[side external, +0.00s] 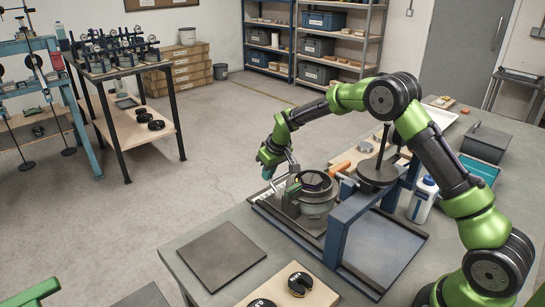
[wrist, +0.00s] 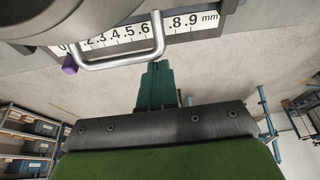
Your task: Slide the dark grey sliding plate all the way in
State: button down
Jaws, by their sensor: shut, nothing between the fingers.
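My gripper (side external: 268,174) is beside the left side of a round grey apparatus (side external: 318,203) in the side view. Its teal fingers (wrist: 159,68) are together and empty in the wrist view. They point toward a bent silver handle (wrist: 120,60), whose bar runs just ahead of the fingertips; I cannot tell whether they touch. The handle stands in front of a white millimetre scale (wrist: 150,30) with a purple marker (wrist: 69,65) at its low end. Grey metal behind the scale (wrist: 60,20) may be the sliding plate, but I cannot tell its edges or travel.
A blue frame (side external: 340,215) and a raised dark disc (side external: 377,172) stand right of the apparatus. A flat dark square (side external: 220,256) and a board with black slotted weights (side external: 299,284) lie at the front. A white bottle (side external: 423,198) is at the right.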

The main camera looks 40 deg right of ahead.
aim_at(291, 182)
dwell(0.3)
jog(key=s, duration=0.9)
